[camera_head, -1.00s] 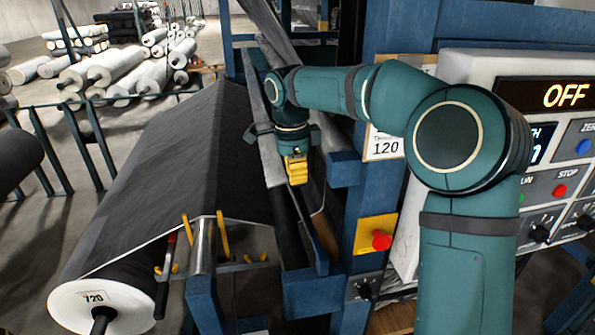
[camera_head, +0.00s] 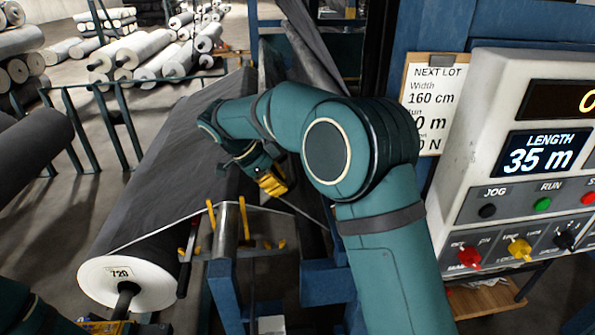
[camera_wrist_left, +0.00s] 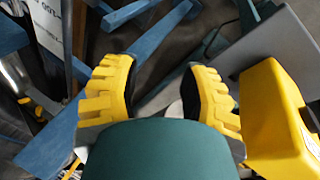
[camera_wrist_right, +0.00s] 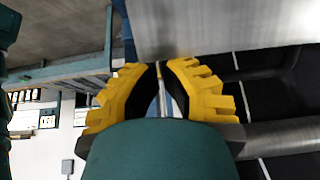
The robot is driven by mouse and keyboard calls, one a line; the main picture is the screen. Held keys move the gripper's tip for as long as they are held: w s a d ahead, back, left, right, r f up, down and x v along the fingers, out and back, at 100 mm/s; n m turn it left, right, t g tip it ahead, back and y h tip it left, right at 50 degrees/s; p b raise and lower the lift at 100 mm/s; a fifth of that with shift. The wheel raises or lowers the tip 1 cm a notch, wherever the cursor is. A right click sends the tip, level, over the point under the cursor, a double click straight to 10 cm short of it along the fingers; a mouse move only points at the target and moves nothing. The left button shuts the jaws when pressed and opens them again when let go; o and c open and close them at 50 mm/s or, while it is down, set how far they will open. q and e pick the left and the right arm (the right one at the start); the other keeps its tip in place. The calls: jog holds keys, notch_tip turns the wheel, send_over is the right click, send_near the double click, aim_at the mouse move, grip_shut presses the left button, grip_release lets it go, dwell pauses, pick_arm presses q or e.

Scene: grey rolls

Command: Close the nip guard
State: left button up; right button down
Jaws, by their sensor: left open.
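My right gripper (camera_head: 271,181) is above the right edge of the dark web, near the nip, with its arm crossing the view. In the right wrist view its yellow fingers (camera_wrist_right: 160,72) are close together with a narrow gap, and I cannot tell whether anything thin is between them. A flat grey plate (camera_wrist_right: 225,28), perhaps the nip guard, lies just beyond the fingertips; contact is unclear. In the head view my arm hides much of the nip area. My left gripper (camera_wrist_left: 158,72) is open and empty; only part of it shows at the bottom left of the head view.
The dark roll marked 720 (camera_head: 125,278) stands at the lower left. The control panel (camera_head: 480,150) is at the right, with a NEXT LOT clipboard (camera_head: 430,100) beside it. A yellow block (camera_wrist_left: 280,125) is close by in the left wrist view.

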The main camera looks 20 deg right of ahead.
aim_at(267, 194)
jog(key=a+f, duration=0.1)
jog(key=a+f+h+b, duration=0.1)
jog(key=shift+w+a+f+h, duration=0.3)
jog(key=shift+w+f, duration=0.05)
jog(key=shift+f, duration=0.05)
jog(key=w+a+f+b, duration=0.1)
jog(key=a+f+b, duration=0.3)
jog(key=f, duration=0.6)
jog(key=shift+a+f+b, duration=0.2)
jog(key=shift+f+b, duration=0.15)
jog(key=shift+b, duration=0.9)
jog(key=shift+w, duration=0.1)
